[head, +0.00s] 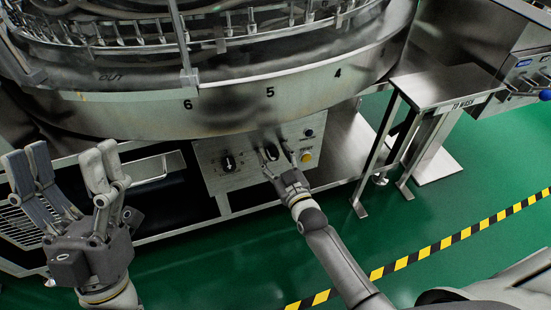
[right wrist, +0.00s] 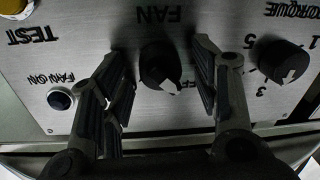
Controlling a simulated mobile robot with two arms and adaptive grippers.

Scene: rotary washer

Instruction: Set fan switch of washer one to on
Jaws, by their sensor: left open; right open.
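The washer's control panel (head: 208,165) sits below the rotary ring. Its black fan switch (right wrist: 158,62) lies under the upside-down FAN label in the right wrist view, its pale pointer toward the picture's lower right, near partly hidden lettering. In the head view the fan switch (head: 271,152) is partly covered by my right fingers. My right gripper (head: 279,162) is open at the panel; in the right wrist view its fingers (right wrist: 165,85) stand either side of the switch, with visible gaps. Contact cannot be told. My left gripper (head: 72,178) is open and empty at the left.
A numbered torque knob (right wrist: 282,60) is beside the fan switch. The panel also has a dark FAN ON button (right wrist: 60,98) and a yellow TEST button (head: 306,157). A metal stand (head: 446,88) is to the right. Green floor (head: 230,260) is clear in front.

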